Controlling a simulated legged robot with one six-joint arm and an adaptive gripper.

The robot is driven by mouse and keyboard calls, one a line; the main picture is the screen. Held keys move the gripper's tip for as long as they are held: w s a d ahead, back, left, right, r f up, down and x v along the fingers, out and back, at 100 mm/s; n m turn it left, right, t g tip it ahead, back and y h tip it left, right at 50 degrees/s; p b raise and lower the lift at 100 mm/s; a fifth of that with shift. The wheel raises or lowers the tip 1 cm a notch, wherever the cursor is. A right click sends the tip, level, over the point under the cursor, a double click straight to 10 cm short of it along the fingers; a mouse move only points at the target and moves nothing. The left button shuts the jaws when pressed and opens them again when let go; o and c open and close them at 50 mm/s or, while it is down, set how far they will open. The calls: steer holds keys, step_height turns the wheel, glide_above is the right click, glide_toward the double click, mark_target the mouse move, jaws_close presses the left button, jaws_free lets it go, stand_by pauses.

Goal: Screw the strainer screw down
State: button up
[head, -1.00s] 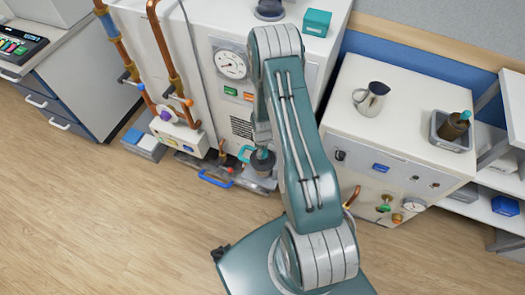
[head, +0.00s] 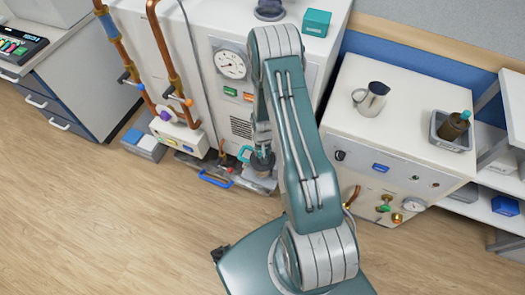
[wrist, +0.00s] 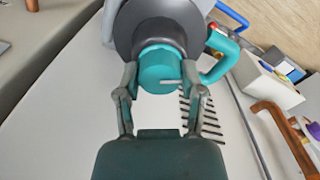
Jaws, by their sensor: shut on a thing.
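The strainer screw (wrist: 160,68) looks like a short teal cylinder with a light mark on its face, in the wrist view. It sits in front of a dark grey round body (wrist: 150,25). A teal curved handle or pipe (wrist: 216,62) is to its right. My gripper (wrist: 160,74) has one finger on each side of the teal cylinder and is shut on it. In the head view my gripper (head: 262,140) is low in front of the large white cabinet, above the dark grey body (head: 262,160). My arm and fingers partly hide the screw there.
The white cabinet (head: 240,110) carries a round gauge (head: 231,65) and a vent grille. Copper pipes (head: 165,45) and a small white box with a purple knob (head: 172,127) stand to the left. A blue handle (head: 215,180) lies low nearby. The wood floor in front is clear.

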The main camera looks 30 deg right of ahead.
steer(key=m, duration=0.6)
steer(key=shift+m, duration=0.3)
steer(key=m, duration=1.1)
steer(key=shift+m, duration=0.3)
steer(key=m, duration=0.5)
steer(key=shift+m, duration=0.4)
steer(key=shift+w, duration=0.1)
steer(key=o, duration=1.2)
steer(key=shift+c, duration=0.2)
